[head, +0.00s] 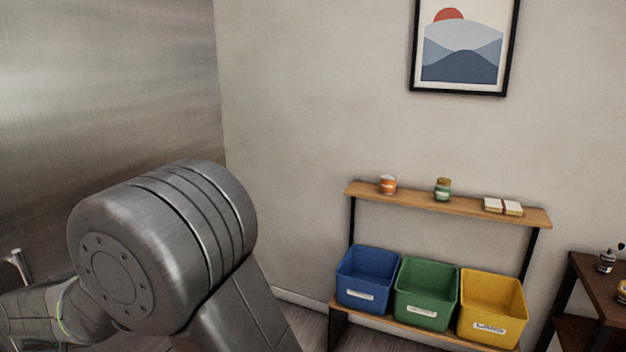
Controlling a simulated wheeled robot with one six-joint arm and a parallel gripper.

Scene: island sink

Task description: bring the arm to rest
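My arm (165,250) fills the lower left of the head view. A thick grey metal joint with a round bolted cap shows, with a link running down from it to the right and another link at the far left edge. My gripper is out of the picture, so its state and anything in it cannot be seen.
A wooden shelf (455,208) stands against the wall, with an orange jar (388,184), a green jar (442,190) and a book (503,207) on top. Blue (365,278), green (426,293) and yellow (492,307) bins sit below. A dark side table (596,285) is at right.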

